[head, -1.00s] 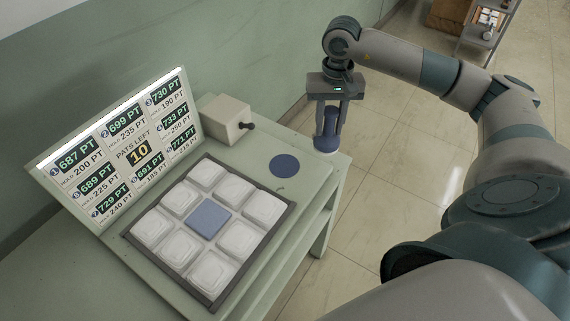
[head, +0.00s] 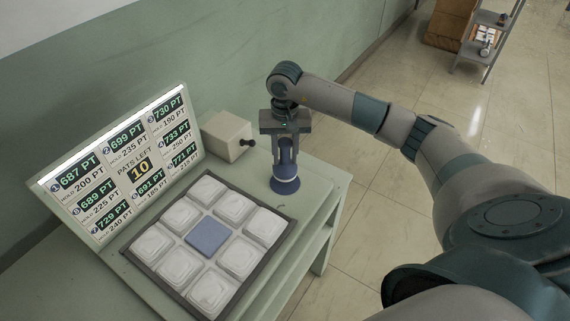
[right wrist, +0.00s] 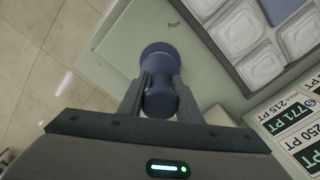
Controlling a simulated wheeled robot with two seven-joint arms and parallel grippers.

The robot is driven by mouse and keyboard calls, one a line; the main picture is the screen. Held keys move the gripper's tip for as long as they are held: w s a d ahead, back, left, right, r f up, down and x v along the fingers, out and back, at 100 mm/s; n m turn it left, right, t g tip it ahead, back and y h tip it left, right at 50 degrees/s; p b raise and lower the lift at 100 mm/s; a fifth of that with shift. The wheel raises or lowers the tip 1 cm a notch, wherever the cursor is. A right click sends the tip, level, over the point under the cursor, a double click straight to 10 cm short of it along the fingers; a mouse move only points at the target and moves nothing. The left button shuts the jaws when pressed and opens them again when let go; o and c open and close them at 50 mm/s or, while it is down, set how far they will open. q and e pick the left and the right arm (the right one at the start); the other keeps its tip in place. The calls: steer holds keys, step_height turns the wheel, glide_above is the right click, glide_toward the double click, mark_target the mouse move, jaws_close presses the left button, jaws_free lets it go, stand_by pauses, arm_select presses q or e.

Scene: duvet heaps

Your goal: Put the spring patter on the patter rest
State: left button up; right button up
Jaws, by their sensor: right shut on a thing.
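The spring patter (head: 287,172) is a blue-grey handled tool with a pale band near its round foot. My right gripper (head: 286,158) is shut on its handle and holds it upright, foot down. The patter rest, a flat dark blue disc (head: 284,189), lies on the pale green table, and the patter's foot is over it, hiding most of it. I cannot tell whether foot and disc touch. In the right wrist view the patter (right wrist: 160,100) sits between the fingers with its wide round end away from the palm. My left gripper is not in view.
A dark-framed tray (head: 293,228) of several white pads around one blue pad (head: 207,237) lies left of the rest. A lit score board (head: 119,168) and a beige box with a dark knob (head: 226,136) stand behind. The table's right edge is close to the rest.

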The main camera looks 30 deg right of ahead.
mark_target(285, 164)
stand_by(0.3)
steer(key=shift+f+b, duration=0.5)
steer(key=shift+f, duration=1.45)
steer(key=shift+f, duration=0.1)
steer(key=o, duration=1.2)
steer(key=shift+c, duration=0.2)
